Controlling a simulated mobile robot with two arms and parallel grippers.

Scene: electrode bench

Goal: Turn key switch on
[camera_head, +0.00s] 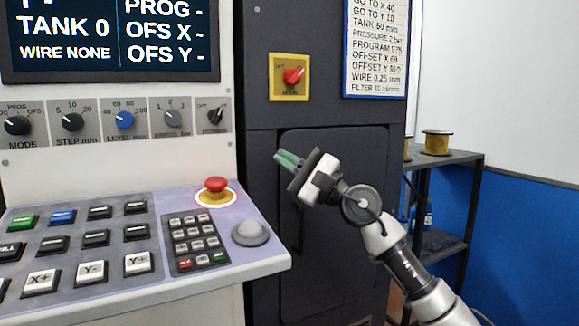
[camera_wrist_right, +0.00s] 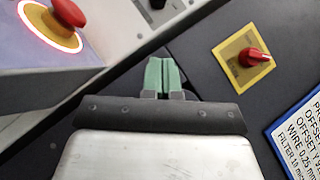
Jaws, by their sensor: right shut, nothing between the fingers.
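The black switch (camera_head: 216,115) at the right end of the knob row on the machine panel looks like the key switch, set at a tilt; its small label is too blurred to read fully. A dark round part shows at the top edge of the wrist view (camera_wrist_right: 157,3); I cannot tell if it is the same switch. My right gripper (camera_head: 287,160) is shut and empty, its green fingers together and pointing up-left in front of the dark cabinet, apart from the panel. It also shows in the wrist view (camera_wrist_right: 163,76). My left gripper is not in view.
A red rotary switch (camera_head: 293,76) on a yellow plate (camera_head: 276,91) is above my right gripper. A red emergency button (camera_head: 215,186) stands on the sloped keypad console (camera_head: 150,275) to the left. A shelf (camera_head: 465,157) with a spool stands at the right.

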